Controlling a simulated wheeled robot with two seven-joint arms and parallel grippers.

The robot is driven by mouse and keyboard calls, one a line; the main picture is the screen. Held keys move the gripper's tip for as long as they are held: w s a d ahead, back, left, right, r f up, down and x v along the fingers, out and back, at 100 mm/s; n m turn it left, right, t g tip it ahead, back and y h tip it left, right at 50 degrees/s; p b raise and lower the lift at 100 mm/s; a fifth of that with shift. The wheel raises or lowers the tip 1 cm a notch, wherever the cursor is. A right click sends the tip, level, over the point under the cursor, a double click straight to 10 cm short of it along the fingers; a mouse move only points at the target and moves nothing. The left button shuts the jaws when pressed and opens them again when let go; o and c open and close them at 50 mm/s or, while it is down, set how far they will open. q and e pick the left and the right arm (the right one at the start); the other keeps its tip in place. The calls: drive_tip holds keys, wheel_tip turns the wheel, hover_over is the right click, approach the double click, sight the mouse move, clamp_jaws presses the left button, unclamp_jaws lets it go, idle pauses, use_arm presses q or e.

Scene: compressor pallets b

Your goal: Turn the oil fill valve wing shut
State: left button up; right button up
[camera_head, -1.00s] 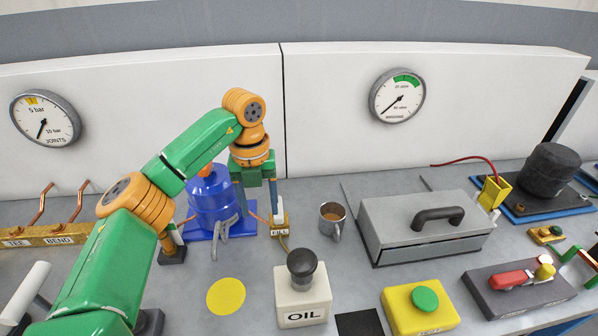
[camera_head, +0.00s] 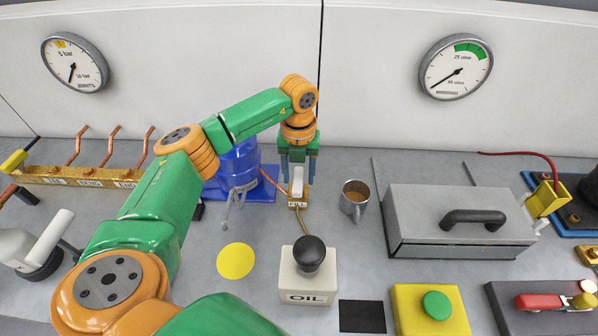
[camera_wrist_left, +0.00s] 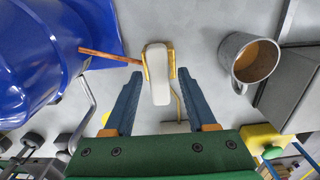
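The oil fill valve is a small brass fitting with a FILL label (camera_head: 298,205) and a pale wing (camera_head: 297,181), behind the OIL block. My left gripper (camera_head: 298,182) points down over it, with a blue finger on either side of the wing. In the left wrist view the gripper (camera_wrist_left: 158,88) is open, and the whitish wing (camera_wrist_left: 159,76) stands between the fingertips with a visible gap on each side. The wing looks roughly lined up with the fingers' length there. My right gripper is not in view.
A blue oil container (camera_head: 238,165) stands close left of the gripper, with a grey lever. A coffee mug (camera_head: 354,203) is close right. The OIL block with a black knob (camera_head: 309,254) is in front, and a grey case (camera_head: 460,222) lies further right. Bare bench shows around the yellow disc (camera_head: 236,261).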

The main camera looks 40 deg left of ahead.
use_arm(q)
drive_tip(key=shift+s+r, duration=0.1)
drive_tip(key=shift+s, duration=0.05)
clamp_jaws()
drive_tip(key=shift+m, duration=0.3)
drive_tip(key=m, duration=0.3)
drive_tip(key=shift+m+b, duration=0.3)
drive_tip(key=shift+m, duration=0.1)
drive_tip(key=m, duration=0.4)
drive_tip(key=shift+m, duration=0.3)
drive_tip(key=m+b, duration=0.1)
drive_tip(key=m, duration=0.7)
drive_tip(key=shift+m, duration=0.5)
